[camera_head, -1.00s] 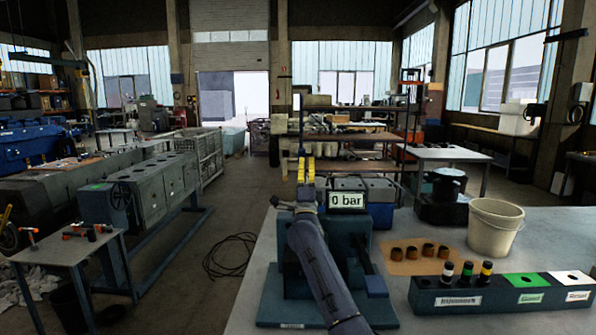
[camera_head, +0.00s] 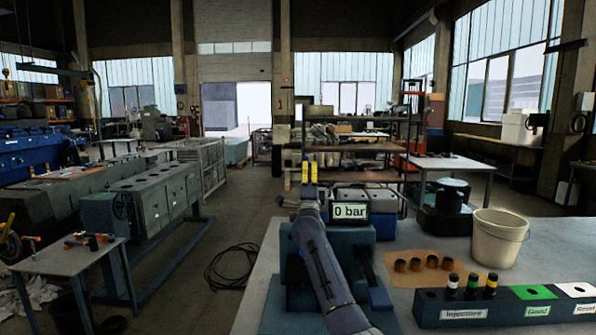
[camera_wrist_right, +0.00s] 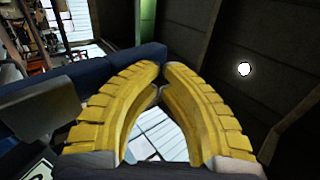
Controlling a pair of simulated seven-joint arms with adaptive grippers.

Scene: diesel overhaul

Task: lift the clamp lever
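The injector test stand (camera_head: 351,236) is blue and stands on the bench, with a display (camera_head: 349,211) reading "0 bar". My right gripper (camera_head: 308,172) is upright at the stand's left side, beside and above the display. Its yellow fingers also show in the right wrist view (camera_wrist_right: 162,68), where their tips come together with almost no gap. A dark blue bar (camera_wrist_right: 95,83) passes just beyond the tips. I cannot tell whether it is the clamp lever or touches the fingers. No lever is clearly visible in the head view; my arm covers part of the stand. My left gripper does not show.
Right of the stand lie several brown cups on a tan mat (camera_head: 408,280). A rack (camera_head: 512,305) labelled Injectors, Good and Reset holds 3 banded injectors. A cream bucket (camera_head: 498,237) stands behind it. A small tool table (camera_head: 65,262) is at the left.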

